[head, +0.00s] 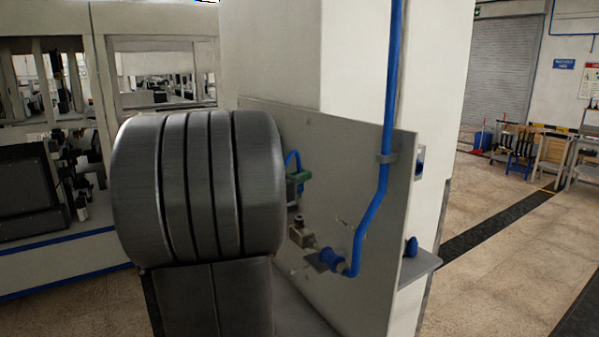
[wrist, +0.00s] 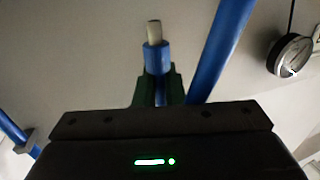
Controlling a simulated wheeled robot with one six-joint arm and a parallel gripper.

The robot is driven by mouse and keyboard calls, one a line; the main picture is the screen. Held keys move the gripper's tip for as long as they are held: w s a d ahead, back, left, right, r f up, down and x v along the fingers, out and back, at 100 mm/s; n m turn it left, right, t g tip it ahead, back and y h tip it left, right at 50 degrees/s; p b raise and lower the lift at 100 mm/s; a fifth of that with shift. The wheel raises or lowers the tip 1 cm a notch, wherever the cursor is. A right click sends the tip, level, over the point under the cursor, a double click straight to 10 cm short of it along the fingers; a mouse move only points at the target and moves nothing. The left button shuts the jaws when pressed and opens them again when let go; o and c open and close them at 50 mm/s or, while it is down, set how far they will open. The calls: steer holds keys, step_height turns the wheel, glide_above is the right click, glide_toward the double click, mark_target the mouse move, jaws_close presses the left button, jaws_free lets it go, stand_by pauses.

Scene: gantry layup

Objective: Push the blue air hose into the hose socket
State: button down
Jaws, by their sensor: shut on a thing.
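The blue air hose (wrist: 156,58) is held upright in the wrist view, with a pale tip (wrist: 154,30) above its blue end. My gripper (wrist: 157,88) is shut on it, with dark green fingers on both sides. In the head view a blue hose loop (head: 292,157) and a green part (head: 300,176) show beside my large dark arm link, which hides most of the gripper. A brass-coloured fitting (head: 301,232) on the panel, below the green part, may be the hose socket. The hose tip appears free of any socket in the wrist view.
A grey panel (head: 350,215) carries a fixed blue pipe (head: 378,195) bending down to a blue fitting (head: 331,258). In the wrist view a blue pipe (wrist: 222,45) runs close right of the hose, and a round gauge (wrist: 290,55) sits farther right. Open floor lies at the right.

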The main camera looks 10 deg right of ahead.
steer(key=shift+f+b, duration=0.8)
steer(key=shift+f, duration=1.2)
steer(key=shift+p, duration=1.35)
steer(key=shift+f+b, duration=0.85)
steer(key=shift+f, duration=0.65)
steer(key=c, duration=1.4)
jaws_free()
steer(key=shift+c, duration=0.2)
steer(key=shift+r, duration=0.1)
steer(key=b+v, duration=0.2)
steer(key=v, duration=1.2)
steer(key=shift+b, duration=0.35)
steer(key=shift+d, duration=0.1)
